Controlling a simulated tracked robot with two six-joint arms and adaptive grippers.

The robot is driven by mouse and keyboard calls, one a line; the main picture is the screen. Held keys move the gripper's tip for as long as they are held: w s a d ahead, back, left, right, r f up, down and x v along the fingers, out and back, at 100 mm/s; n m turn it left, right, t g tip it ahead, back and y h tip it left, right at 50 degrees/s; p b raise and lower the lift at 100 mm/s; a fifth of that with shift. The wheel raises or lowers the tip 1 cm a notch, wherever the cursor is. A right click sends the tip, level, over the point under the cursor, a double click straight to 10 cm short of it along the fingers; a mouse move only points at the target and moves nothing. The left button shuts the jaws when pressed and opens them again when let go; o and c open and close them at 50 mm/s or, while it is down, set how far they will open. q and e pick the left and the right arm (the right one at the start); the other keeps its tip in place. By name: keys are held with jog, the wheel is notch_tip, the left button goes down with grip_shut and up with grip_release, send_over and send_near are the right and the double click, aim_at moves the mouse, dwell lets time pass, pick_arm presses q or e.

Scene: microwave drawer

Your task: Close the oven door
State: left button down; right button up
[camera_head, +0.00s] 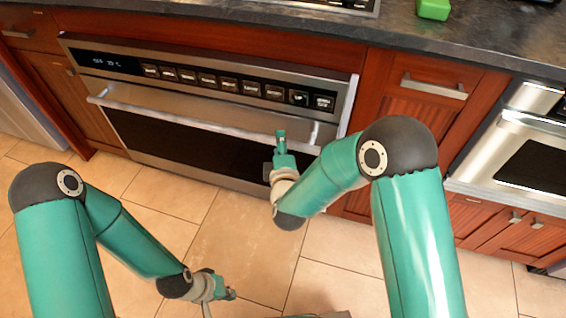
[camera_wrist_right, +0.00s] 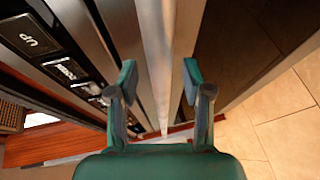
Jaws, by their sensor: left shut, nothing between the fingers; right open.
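The oven has a steel-framed door with a dark glass window (camera_head: 170,141) and a long bar handle (camera_head: 185,118) across its top. The door stands upright and looks about flush with the oven front; I cannot tell if a small gap is left. My right gripper (camera_head: 281,138) is at the right part of the handle. In the right wrist view, my open right gripper (camera_wrist_right: 158,82) has the steel bar handle (camera_wrist_right: 152,50) running between its fingertips, apparently not gripped. My left gripper (camera_head: 230,294) is shut and empty, low over the floor, away from the oven.
A control panel (camera_head: 205,77) with a row of buttons is above the door. Red-brown cabinets (camera_head: 395,110) flank the oven, and a second steel appliance (camera_head: 525,150) is at the right. A green block (camera_head: 433,9) lies on the dark counter (camera_head: 465,40). The tiled floor (camera_head: 330,275) in front is clear.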

jog(key=s+r, duration=0.1)
jog(key=s, duration=0.8)
jog(key=shift+s+r, duration=0.2)
jog(key=shift+r, duration=0.2)
jog(key=d+f+m+g+h, duration=0.25)
jog(key=d+f, duration=0.45)
jog(key=d, duration=0.5)
jog(key=s+d+f+m+g, duration=0.3)
jog(key=s+f+m+g, duration=0.1)
jog(key=f, duration=0.5)
jog(key=s+a+f+m+g+y, duration=0.35)
jog(key=s+m, duration=0.25)
jog(key=s, duration=0.3)
jog(key=s+a+f+m+g+y, duration=0.3)
jog(key=s+a+f+m+g, duration=0.15)
jog(key=s+m, duration=0.3)
notch_tip(320, 180, up, 25)
jog(key=d+p, duration=0.1)
jog(key=p, duration=2.5)
jog(key=shift+s+n+g, duration=0.15)
jog(key=shift+n+g, duration=0.2)
jog(key=shift+n, duration=0.05)
